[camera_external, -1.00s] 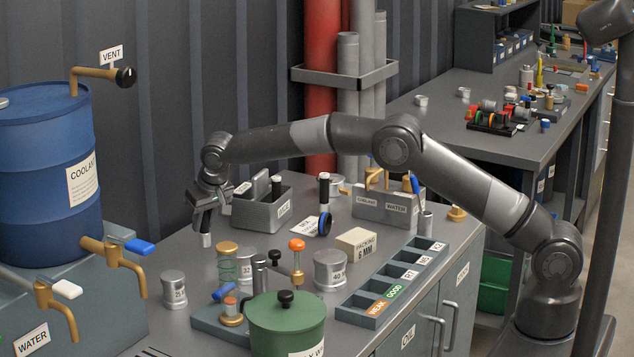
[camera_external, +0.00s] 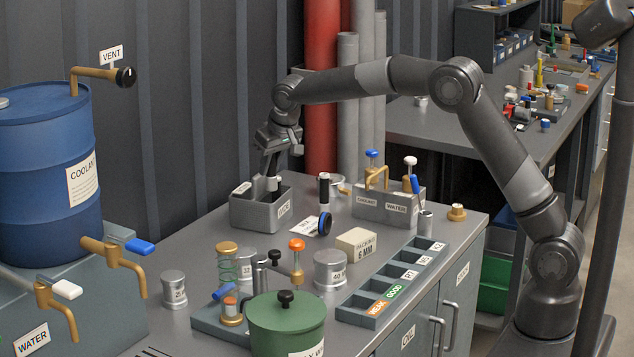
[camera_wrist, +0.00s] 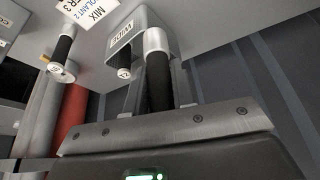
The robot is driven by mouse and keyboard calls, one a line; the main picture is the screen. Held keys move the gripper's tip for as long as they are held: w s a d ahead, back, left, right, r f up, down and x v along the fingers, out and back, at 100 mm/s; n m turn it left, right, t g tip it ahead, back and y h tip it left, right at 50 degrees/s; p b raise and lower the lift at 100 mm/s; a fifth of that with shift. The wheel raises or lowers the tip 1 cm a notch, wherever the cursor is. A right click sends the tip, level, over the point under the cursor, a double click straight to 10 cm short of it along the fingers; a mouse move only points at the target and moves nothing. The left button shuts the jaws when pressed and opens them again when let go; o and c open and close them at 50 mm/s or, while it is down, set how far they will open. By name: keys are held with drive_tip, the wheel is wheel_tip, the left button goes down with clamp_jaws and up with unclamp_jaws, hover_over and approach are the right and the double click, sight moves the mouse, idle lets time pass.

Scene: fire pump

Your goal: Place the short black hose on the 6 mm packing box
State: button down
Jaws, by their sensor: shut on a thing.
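The short black hose (camera_wrist: 159,82) with a silver end is in my gripper (camera_external: 272,170). In the external view its silver end (camera_external: 272,184) points down at the opening of the grey labelled bin (camera_external: 262,216). I cannot tell whether the end is inside the bin or just above it. The bin also shows in the wrist view (camera_wrist: 132,27), beside the hose's silver end. The 6 mm packing box (camera_external: 358,244), a cream block with a label, sits on the bench to the right, clear of my gripper with nothing on top.
The coolant/water holder (camera_external: 388,207) is behind the box. A silver weight (camera_external: 330,269) and a compartment tray (camera_external: 392,283) are near it. Red and grey pipes rise behind.

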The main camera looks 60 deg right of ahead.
drive_tip(key=s+d+r, duration=0.1)
drive_tip(key=s+d, duration=0.4)
drive_tip(key=s, duration=0.4)
drive_tip(key=s+d+r, duration=0.1)
drive_tip(key=s+d, duration=0.3)
drive_tip(key=s, duration=0.5)
drive_tip(key=s+d+r, duration=0.1)
drive_tip(key=s+d, duration=0.4)
drive_tip(key=s, duration=0.4)
hover_over(356, 235)
wheel_tip(356, 235, down, 8)
drive_tip(key=shift+f, duration=1.75)
drive_tip(key=c, duration=1.2)
unclamp_jaws()
drive_tip(key=shift+f, duration=0.15)
